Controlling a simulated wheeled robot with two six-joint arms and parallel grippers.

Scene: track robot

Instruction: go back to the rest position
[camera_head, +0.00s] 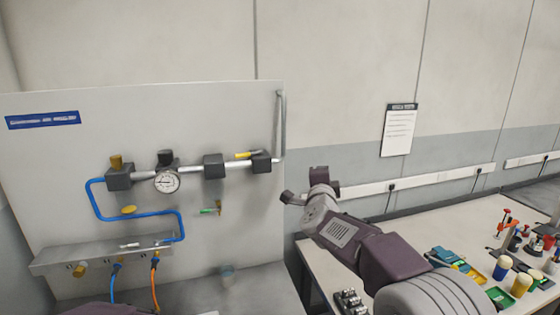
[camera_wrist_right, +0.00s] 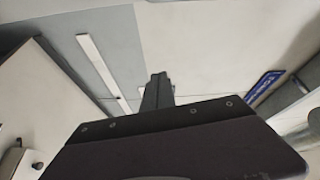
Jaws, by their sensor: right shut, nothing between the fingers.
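My right gripper (camera_head: 290,198) is at the end of my right arm, raised in front of the wall just right of the pneumatic panel (camera_head: 60,160). In the right wrist view its fingers (camera_wrist_right: 157,92) are together and hold nothing. It touches nothing that I can make out. My left gripper does not show; only a dark piece of my body is at the bottom edge of the head view.
The panel carries a gauge (camera_head: 167,182), a blue hose (camera_head: 140,213) and several valves. A bench (camera_head: 430,222) at the right holds tools, cups and small trays. A notice (camera_head: 399,130) and a socket rail (camera_head: 420,180) are on the wall.

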